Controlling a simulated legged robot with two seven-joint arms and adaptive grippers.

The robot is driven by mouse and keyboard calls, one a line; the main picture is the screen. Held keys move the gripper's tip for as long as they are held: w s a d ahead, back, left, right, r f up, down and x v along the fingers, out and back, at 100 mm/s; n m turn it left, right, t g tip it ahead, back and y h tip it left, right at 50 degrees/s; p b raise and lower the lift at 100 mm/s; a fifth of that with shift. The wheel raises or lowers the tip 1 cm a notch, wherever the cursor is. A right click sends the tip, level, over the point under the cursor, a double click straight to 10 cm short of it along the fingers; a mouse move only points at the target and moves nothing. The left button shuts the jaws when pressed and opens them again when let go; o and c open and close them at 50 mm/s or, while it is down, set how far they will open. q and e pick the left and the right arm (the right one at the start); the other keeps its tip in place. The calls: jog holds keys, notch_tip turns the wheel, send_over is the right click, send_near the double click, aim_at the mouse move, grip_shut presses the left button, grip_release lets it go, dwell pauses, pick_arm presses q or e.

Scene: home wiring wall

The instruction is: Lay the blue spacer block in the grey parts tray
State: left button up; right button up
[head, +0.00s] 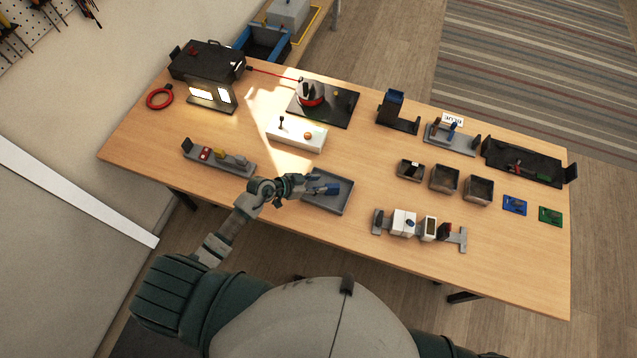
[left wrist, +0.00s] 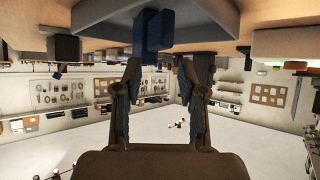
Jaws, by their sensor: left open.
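The grey parts tray (head: 343,203) lies near the front edge of the table, left of its middle. The blue spacer block (head: 333,189) is inside the tray, towards its right side. My left gripper (head: 319,186) is over the tray, right at the block. In the left wrist view, the block (left wrist: 152,30) shows just beyond the fingertips, and the fingers of my left gripper (left wrist: 160,68) are spread apart. Whether a finger touches the block I cannot tell. My right gripper is not in view.
A grey rack with small parts (head: 218,158) stands left of the tray. A white box with a knob (head: 297,134) is behind it. A rack with white modules (head: 418,227) is to the right, with small open bins (head: 444,179) beyond. Bare table lies between these.

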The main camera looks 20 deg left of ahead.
pick_arm(q)
jog(key=v, duration=1.1)
jog(key=w+d+r+t+h, duration=0.2)
jog(key=d+r+t, duration=0.2)
jog(key=r+t, duration=0.5)
jog(key=a+r+n+t+y, duration=0.3)
jog(key=a+r+n+y, duration=0.2)
jog(key=a+n+y, duration=0.45)
jog(key=s+a+f+n+g+y, duration=0.1)
jog(key=s+f+n+g+y, duration=0.25)
jog(key=f+g+y, duration=0.35)
jog(key=s+d+f+m+g+h, duration=0.3)
jog(key=s+d+f+g, duration=0.25)
jog(key=s, duration=0.25)
jog(key=s+d+f+m+g+h, duration=0.3)
jog(key=s+d+f+g, duration=0.1)
jog(key=s+f, duration=0.35)
notch_tip(320, 180, down, 25)
jog(key=s, duration=0.2)
jog(key=s+a+f+g, duration=0.2)
jog(key=s+a+f, duration=0.1)
jog(key=s+f, duration=1.3)
jog(key=shift+s+f, duration=0.2)
jog(key=shift+s, duration=0.75)
